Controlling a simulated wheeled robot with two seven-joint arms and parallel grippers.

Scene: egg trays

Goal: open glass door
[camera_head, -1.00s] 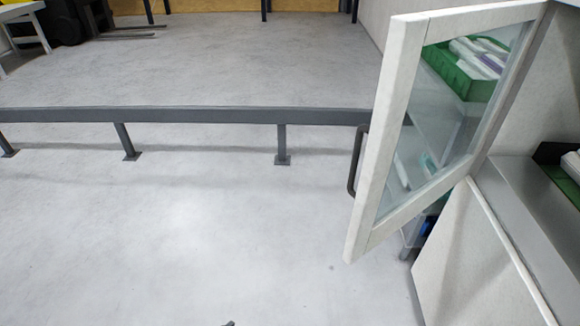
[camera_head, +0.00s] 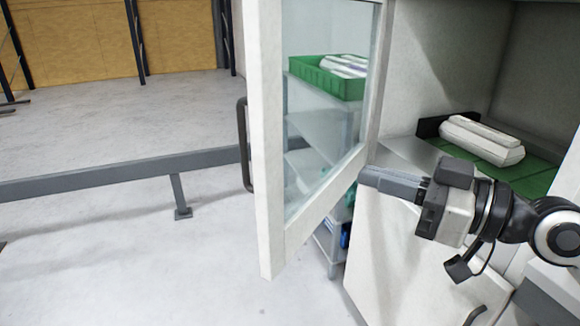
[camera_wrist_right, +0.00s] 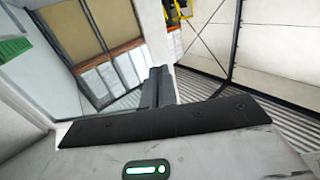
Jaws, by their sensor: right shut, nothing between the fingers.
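The glass door (camera_head: 266,150) has a white frame and stands swung open, its pane showing a shelf behind it. Its dark handle (camera_head: 244,145) is on the far left edge of the frame. My right gripper (camera_head: 366,178) is shut and empty, with its fingertips close to the door's lower right frame, on the cabinet side. I cannot tell whether it touches the frame. In the right wrist view the shut fingers (camera_wrist_right: 157,88) point away from the camera, with the door's pane and frame to the left. My left gripper is not in view.
The open cabinet holds a green tray (camera_head: 540,180) with a white egg carton (camera_head: 482,140). Behind the glass, another green tray (camera_head: 330,82) stands on a shelf. A white lower cabinet door (camera_head: 400,260) is below. A grey rail (camera_head: 110,179) crosses the floor at left.

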